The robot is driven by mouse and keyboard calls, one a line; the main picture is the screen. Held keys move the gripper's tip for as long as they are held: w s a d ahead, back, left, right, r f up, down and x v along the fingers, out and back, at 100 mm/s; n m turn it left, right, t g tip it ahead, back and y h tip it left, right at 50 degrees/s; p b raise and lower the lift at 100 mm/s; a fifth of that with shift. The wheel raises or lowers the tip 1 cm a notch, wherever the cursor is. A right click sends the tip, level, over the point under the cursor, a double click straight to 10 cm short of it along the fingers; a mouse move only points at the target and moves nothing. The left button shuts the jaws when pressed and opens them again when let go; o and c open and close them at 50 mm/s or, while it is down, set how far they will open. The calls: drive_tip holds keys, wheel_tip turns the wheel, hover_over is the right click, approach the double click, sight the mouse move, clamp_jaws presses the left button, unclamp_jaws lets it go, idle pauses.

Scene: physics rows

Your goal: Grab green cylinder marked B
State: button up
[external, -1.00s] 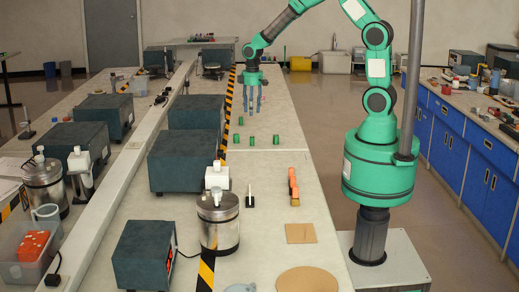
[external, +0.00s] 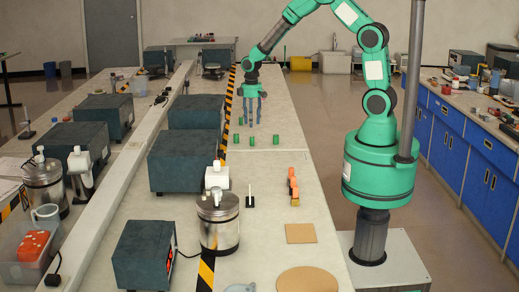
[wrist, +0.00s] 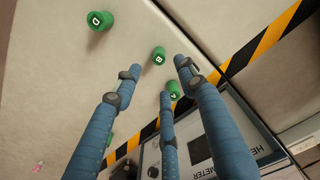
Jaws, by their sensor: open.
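Several small green cylinders stand on the white bench, one at the right (external: 276,139), one in the middle (external: 252,140), one at the left (external: 236,140) and one farther back (external: 240,121). In the wrist view, pale marks show on the tops of cylinders at upper left (wrist: 100,20), upper centre (wrist: 158,55) and near the fingertips (wrist: 174,90). Another (wrist: 109,139) is partly hidden by a finger. I cannot tell which mark is B. My three-fingered gripper (external: 252,122) is open and empty above the cylinders; its spread blue fingers (wrist: 160,78) fill the wrist view's lower part.
Dark boxes (external: 195,115) stand left of the cylinders beyond a black-and-yellow strip (external: 226,120). A metal canister (external: 218,230), an orange object (external: 293,187) and a brown square (external: 300,233) lie nearer the camera. The bench right of the cylinders is clear.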

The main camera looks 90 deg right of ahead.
sight(252, 137)
drive_tip(key=shift+f+b, duration=0.4)
drive_tip(key=shift+f, duration=2.15)
drive_tip(key=shift+f, duration=0.1)
drive_tip(key=shift+f+b, duration=0.9)
drive_tip(key=shift+f, duration=1.6)
drive_tip(key=shift+s, duration=0.1)
clamp_jaws()
